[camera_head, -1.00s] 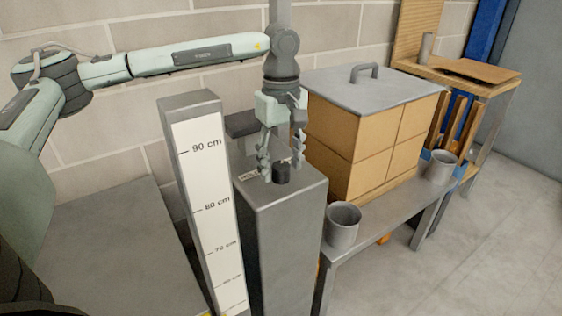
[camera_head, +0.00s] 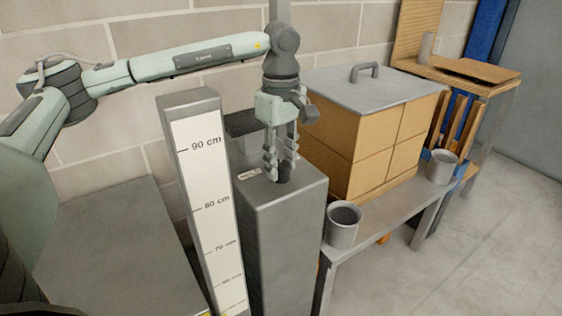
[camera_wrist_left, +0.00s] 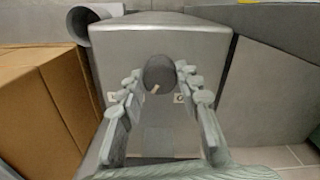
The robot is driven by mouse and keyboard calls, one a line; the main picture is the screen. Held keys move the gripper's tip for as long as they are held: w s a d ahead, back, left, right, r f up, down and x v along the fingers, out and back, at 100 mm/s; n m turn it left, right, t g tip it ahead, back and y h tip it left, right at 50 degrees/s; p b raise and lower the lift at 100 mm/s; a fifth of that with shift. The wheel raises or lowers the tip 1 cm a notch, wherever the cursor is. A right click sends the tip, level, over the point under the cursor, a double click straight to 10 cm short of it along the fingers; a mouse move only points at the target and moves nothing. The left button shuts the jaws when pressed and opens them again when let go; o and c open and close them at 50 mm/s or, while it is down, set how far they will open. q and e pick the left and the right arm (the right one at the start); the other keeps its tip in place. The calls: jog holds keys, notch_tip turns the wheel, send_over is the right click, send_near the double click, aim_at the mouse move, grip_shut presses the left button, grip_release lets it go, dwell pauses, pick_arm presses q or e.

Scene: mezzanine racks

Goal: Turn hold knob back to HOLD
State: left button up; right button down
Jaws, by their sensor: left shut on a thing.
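The hold knob (camera_head: 284,175) is a dark round knob on top of a grey metal post (camera_head: 285,225). A small white HOLD label (camera_head: 249,173) lies to its left on the post top. My left gripper (camera_head: 281,165) points down from above and is shut on the knob, which its fingers partly hide in the head view. In the left wrist view the knob (camera_wrist_left: 159,72) sits between the fingertips of my left gripper (camera_wrist_left: 158,82), and a pale mark shows on its near side. A small label (camera_wrist_left: 180,97) shows beside it. My right gripper is not in view.
A measuring post (camera_head: 207,190) with a centimetre scale stands close on the left. On the right, a lidded tan box (camera_head: 375,130) and two grey cups (camera_head: 343,226) stand on a low bench (camera_head: 395,218). A block wall (camera_head: 130,150) is behind.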

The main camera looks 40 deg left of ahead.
pick_arm(q)
jog(key=shift+n, duration=1)
jog(key=n, duration=0.2)
jog(key=shift+n, duration=0.3)
jog(key=n, duration=0.2)
jog(key=shift+n, duration=0.4)
jog(key=n, duration=0.2)
jog(key=shift+n, duration=2.2)
jog(key=shift+n+p, duration=0.3)
jog(key=shift+n, duration=0.5)
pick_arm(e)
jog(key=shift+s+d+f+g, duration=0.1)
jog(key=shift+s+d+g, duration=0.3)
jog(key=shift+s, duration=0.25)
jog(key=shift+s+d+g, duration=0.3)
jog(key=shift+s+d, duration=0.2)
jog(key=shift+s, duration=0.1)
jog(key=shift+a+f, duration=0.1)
